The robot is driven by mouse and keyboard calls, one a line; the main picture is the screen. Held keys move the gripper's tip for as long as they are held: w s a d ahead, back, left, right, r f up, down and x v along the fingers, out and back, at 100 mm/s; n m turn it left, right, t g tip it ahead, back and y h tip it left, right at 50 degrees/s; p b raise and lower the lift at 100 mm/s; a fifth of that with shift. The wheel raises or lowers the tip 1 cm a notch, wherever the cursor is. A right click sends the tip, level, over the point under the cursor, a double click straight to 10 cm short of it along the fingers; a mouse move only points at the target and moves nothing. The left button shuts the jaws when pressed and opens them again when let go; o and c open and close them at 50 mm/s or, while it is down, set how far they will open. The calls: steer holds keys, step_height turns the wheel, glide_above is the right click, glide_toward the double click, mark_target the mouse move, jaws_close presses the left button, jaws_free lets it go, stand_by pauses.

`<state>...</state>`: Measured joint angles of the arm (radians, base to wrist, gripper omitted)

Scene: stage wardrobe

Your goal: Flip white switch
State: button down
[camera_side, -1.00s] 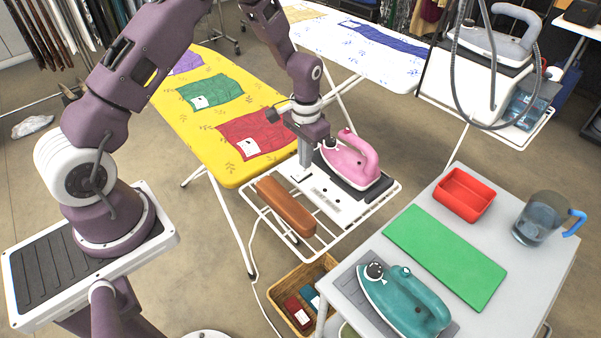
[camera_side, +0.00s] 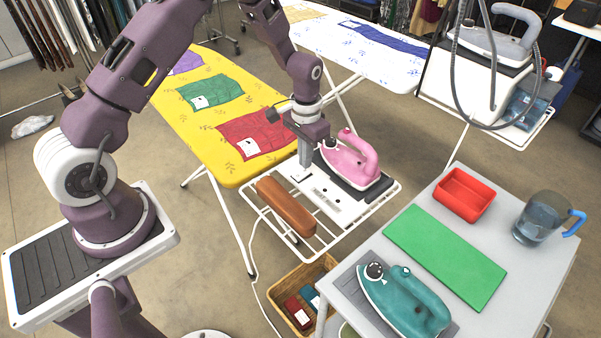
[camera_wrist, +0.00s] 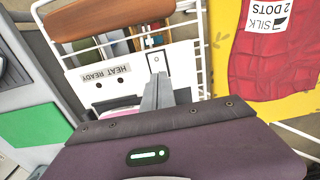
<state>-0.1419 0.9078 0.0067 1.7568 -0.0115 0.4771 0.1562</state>
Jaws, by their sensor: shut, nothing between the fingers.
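The white control panel (camera_side: 337,204) lies on the wire rack beside the pink iron. In the wrist view the panel (camera_wrist: 85,80) carries a "HEAT READY" label and two dark round spots. A small outlined white switch plate (camera_wrist: 155,62) sits at its edge, just beyond my fingertips. The switch itself is small, and I cannot tell which way it is set. My gripper (camera_side: 304,164) is shut and empty, pointing down over the panel's left end. In the wrist view its fingertips (camera_wrist: 158,80) overlap the lower part of the plate; I cannot tell whether they touch.
The pink iron (camera_side: 351,158) stands on a dark rest close to the right of my gripper. A brown padded bar (camera_side: 286,206) lies on the rack in front. The yellow ironing board (camera_side: 205,130) is behind to the left. A grey table (camera_side: 480,212) stands at right.

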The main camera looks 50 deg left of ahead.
steer(key=shift+f, duration=0.95)
stand_by(0.8)
steer(key=shift+r, duration=3.5)
step_height(320, 180, up, 7)
glide_above(304, 176)
steer(key=s+d+r+t, duration=0.2)
steer(key=s+r, duration=0.5)
steer(key=r, duration=0.4)
steer(key=s+d+r+t, duration=0.1)
steer(key=s+r, duration=0.2)
steer(key=s, duration=0.6)
steer(key=s+d+r+t, duration=0.2)
steer(key=s+r, duration=0.1)
steer(key=s, duration=0.7)
steer(key=shift+t, duration=0.3)
